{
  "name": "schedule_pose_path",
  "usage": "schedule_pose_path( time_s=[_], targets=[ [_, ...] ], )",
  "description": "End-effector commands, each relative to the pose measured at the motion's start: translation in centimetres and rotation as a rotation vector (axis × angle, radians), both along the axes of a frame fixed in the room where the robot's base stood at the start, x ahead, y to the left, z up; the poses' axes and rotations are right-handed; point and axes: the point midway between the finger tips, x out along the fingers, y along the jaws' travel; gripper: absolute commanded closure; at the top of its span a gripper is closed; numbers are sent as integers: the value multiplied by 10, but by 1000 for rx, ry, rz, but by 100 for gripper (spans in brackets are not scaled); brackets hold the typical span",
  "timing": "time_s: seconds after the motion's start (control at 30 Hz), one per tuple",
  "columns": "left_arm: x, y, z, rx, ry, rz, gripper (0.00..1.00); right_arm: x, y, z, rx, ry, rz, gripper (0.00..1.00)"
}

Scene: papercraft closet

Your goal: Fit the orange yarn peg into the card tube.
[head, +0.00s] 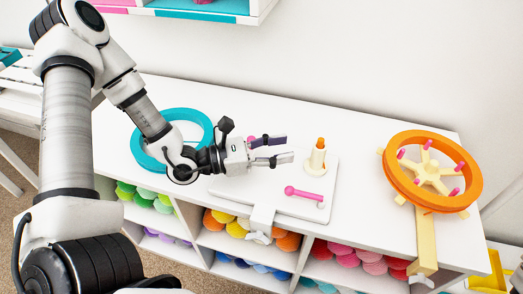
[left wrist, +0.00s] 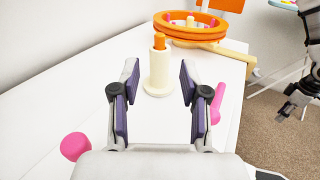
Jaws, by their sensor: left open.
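A cream tube-shaped piece (head: 317,164) with a wide foot stands upright on a white board, and it also shows in the left wrist view (left wrist: 159,72). An orange peg (head: 320,143) sticks up from its top, also seen in the left wrist view (left wrist: 159,41). How deep the orange part sits is hidden. My left gripper (head: 279,150) is open and empty, pointing at the cream piece from the left. The piece stands just beyond the fingertips, between their lines and apart from them. My right gripper (left wrist: 284,106) shows small and dark at the right edge of the left wrist view.
A pink dumbbell-shaped piece (head: 305,194) lies on the white board (head: 250,188), near the gripper. A teal ring (head: 207,124) lies behind my left arm. An orange wheel (head: 474,182) on a cream stand (head: 426,240) is at the right. The tabletop behind the board is clear.

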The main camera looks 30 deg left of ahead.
Motion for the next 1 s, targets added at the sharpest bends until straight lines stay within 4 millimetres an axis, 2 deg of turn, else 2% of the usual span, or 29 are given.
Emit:
schedule_pose_path(
  time_s=[0.1, 0.33, 0.53, 1.0],
  targets=[
    [-12, 11, 1, -7, -6, 5, 55, 0, 0, 0, 0, 0, 0, 60],
    [-25, 27, 2, -6, -4, 5, 55, 0, 0, 0, 0, 0, 0, 60],
    [-32, 30, 0, -2, -4, -1, 55, 0, 0, 0, 0, 0, 0, 60],
    [-32, 30, 0, 0, -3, -2, 55, 0, 0, 0, 0, 0, 0, 60]
  ],
)
